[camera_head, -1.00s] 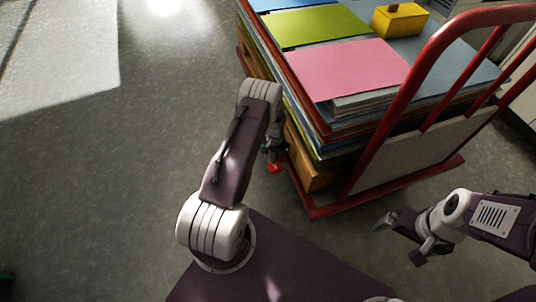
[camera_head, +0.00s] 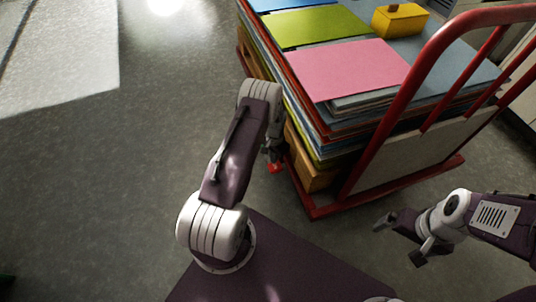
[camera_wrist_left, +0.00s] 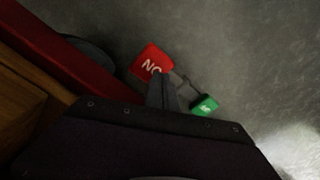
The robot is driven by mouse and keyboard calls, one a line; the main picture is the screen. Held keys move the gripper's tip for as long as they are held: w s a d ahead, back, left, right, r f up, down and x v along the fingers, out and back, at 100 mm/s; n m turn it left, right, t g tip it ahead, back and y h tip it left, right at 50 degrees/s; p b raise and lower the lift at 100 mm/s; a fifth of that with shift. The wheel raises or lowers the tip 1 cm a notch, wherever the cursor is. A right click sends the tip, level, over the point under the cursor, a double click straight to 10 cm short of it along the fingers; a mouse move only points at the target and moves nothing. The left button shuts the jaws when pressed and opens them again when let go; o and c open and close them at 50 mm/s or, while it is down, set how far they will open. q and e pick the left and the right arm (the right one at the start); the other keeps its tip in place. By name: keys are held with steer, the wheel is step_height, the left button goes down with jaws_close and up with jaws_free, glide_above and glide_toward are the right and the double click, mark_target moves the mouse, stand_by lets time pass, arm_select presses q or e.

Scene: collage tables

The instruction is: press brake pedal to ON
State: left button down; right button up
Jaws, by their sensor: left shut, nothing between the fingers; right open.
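The red brake pedal (camera_wrist_left: 152,62) carries white letters that read "NO" in the left wrist view, which is "ON" upside down. The green pedal (camera_wrist_left: 204,105) lies to its lower right, joined by a dark bracket. In the head view the red pedal (camera_head: 275,168) shows low beside the cart's near left corner. My left gripper (camera_wrist_left: 159,80) is shut and empty. Its fingertips overlap the red pedal's lower edge in the wrist view; I cannot tell whether they touch. My right gripper (camera_head: 384,221) is open and empty, right of the cart's near corner.
The red-framed cart (camera_head: 330,209) bears stacked coloured sheets, a pink sheet (camera_head: 348,68) and a yellow block (camera_head: 400,20). Its red handle (camera_head: 404,92) rises at the right. In the wrist view the cart's red edge (camera_wrist_left: 58,48) is close at left.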

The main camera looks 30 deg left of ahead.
arm_select(q)
steer(key=shift+f+b, duration=1.25)
steer(key=shift+f, duration=0.4)
stand_by(0.9)
step_height(320, 180, up, 7)
steer(key=p, duration=0.6)
steer(key=shift+r, duration=0.15)
stand_by(0.4)
